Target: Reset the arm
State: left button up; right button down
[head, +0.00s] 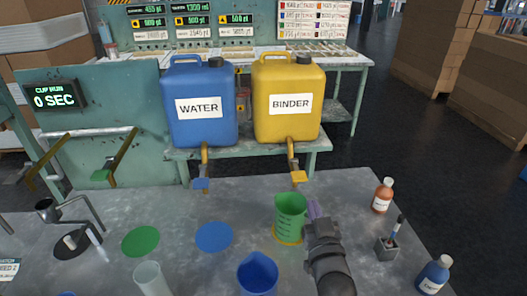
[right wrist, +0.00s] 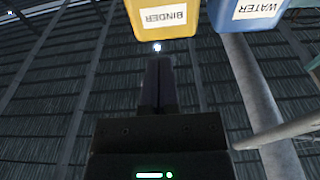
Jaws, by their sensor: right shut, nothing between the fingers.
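My right arm comes in from the bottom of the head view. Its right gripper (head: 314,208) has purple fingers pointing away from me, just right of a green measuring cup (head: 290,212). I cannot tell whether the fingers touch the cup. In the right wrist view the fingers (right wrist: 160,75) are shut together with nothing between them. The green cup stands upright on a yellow disc (head: 284,240), in front of the binder tank's spout (head: 298,178). My left gripper is not in view.
Behind the table stand a blue water tank (head: 188,132) and a yellow binder tank (head: 270,125). On the table are a blue cup (head: 257,275), a clear cup (head: 152,280), an orange bottle (head: 382,196), a brush holder (head: 387,249) and a blue bottle (head: 433,275).

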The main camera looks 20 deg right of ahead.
jog(key=s+a+f+n+g+y, duration=0.1)
jog(key=s+a+f+g, duration=0.2)
jog(key=s+g, duration=0.3)
jog(key=s+a+f+n+g+y, duration=0.2)
jog(key=s+a+f+g, duration=0.15)
jog(key=s, duration=0.55)
jog(key=s+a+f+n+g+y, duration=0.1)
jog(key=s+a+f+g, duration=0.15)
jog(key=s+g, duration=0.4)
jog(key=s+f+g+b, duration=0.1)
jog(key=s+f+b, duration=0.1)
jog(key=f, duration=0.9)
jog(key=s+f+g+b, duration=0.1)
jog(key=s+f+b, duration=0.15)
jog(key=f, duration=0.95)
pick_arm(q)
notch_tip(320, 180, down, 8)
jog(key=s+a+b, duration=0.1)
jog(key=b, duration=0.2)
jog(key=shift+b, duration=0.3)
pick_arm(e)
jog(key=s+d+f+n, duration=0.1)
jog(key=s+d+f, duration=0.1)
jog(key=s+f, duration=1.1)
jog(key=shift+d+f+g, duration=0.2)
jog(key=shift+g, duration=0.2)
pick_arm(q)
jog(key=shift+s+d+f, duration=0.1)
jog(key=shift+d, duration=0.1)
